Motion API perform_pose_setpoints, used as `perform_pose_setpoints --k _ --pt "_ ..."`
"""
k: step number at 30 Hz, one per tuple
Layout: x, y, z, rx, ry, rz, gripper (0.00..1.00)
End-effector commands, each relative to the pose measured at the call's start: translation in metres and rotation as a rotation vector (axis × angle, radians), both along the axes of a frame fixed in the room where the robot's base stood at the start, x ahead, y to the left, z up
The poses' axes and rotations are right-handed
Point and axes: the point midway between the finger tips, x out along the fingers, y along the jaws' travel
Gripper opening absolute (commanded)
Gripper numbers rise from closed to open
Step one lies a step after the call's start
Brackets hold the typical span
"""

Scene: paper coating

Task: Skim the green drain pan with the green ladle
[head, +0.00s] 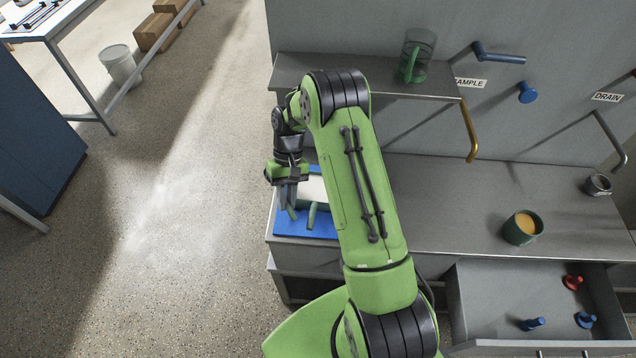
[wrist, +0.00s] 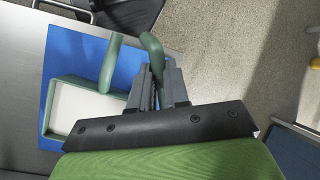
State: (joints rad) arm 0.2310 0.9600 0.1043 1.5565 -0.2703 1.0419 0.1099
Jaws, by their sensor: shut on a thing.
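My gripper (head: 288,200) is at the left end of the counter, above a blue mat. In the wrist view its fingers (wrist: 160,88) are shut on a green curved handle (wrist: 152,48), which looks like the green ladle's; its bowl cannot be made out. Beside it on the blue mat (wrist: 125,75) is a shallow green-rimmed rectangular pan (wrist: 47,108) with a white inside and its own green handle (wrist: 111,62). A round green pot (head: 511,239) with orange contents stands on the counter at the right. I cannot tell which of these two is the drain pan.
A greenish see-through jug (head: 418,50) stands on the raised shelf (head: 310,72). A small grey cup (head: 598,185) is on the counter under the DRAIN sign (head: 607,97). An open drawer (head: 490,290) at the lower right holds red and blue pieces. Mid-counter is clear.

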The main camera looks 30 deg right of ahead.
Motion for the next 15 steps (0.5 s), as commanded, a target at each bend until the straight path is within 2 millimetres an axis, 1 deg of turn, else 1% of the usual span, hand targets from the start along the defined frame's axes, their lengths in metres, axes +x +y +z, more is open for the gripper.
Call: perform_pose_setpoints --k 1,15 --pt "0.0 0.0 0.006 0.0 0.0 0.0 0.0" --pt "0.0 0.0 0.037 0.0 -0.001 0.0 0.0"
